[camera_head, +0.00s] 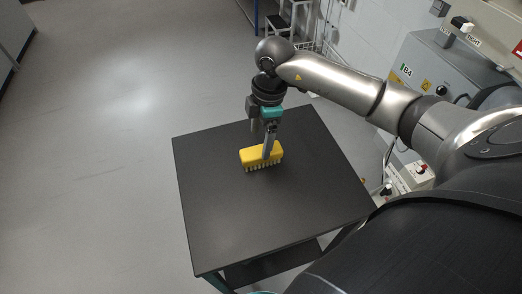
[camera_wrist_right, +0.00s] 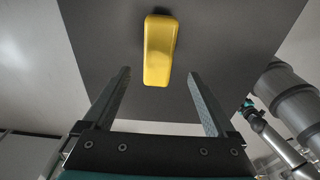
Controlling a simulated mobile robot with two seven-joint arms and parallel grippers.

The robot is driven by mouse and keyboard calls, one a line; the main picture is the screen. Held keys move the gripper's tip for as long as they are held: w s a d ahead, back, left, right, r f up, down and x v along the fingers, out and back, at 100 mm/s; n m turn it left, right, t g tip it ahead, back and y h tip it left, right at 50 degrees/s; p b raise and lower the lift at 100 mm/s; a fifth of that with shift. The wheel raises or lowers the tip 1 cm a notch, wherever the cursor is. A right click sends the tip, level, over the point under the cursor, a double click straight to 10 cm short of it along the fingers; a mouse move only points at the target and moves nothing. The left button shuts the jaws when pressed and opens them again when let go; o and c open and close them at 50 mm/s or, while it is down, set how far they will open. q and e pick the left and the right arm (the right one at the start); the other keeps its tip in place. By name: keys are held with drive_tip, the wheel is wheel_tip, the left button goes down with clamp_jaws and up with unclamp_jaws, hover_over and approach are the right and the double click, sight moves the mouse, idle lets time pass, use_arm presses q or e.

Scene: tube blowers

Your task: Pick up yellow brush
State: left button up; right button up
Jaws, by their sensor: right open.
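The yellow brush (camera_head: 250,155) lies bristles down on the dark table (camera_head: 225,220), toward the table's far half. In the right wrist view the brush (camera_wrist_right: 159,50) is a yellow block ahead of the fingertips, lined up with the gap between them. My right gripper (camera_head: 268,155) points down at the brush, and one finger covers part of it in the head view. In the wrist view the fingers of the right gripper (camera_wrist_right: 158,75) are apart with nothing between them. I cannot tell the exact height of the fingertips. My left gripper is not in view.
The rest of the tabletop is bare. A grey machine cabinet (camera_head: 425,65) marked B4 stands to the right, near my right arm. A stool (camera_head: 280,22) stands by the wall at the back. The floor (camera_head: 90,150) to the left is clear.

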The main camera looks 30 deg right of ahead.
sight(261, 150)
drive_tip(key=shift+w+d+f+b, duration=0.1)
drive_tip(key=shift+f+b, duration=0.2)
drive_tip(key=shift+f, duration=1.25)
drive_tip(key=shift+d+f+b, duration=0.1)
drive_tip(key=shift+f+b, duration=0.2)
drive_tip(key=shift+f, duration=1.25)
drive_tip(key=shift+c, duration=0.2)
clamp_jaws()
drive_tip(key=shift+r, duration=0.1)
wheel_tip(261, 150, up, 20)
drive_tip(key=p, duration=0.3)
drive_tip(key=shift+p, duration=0.3)
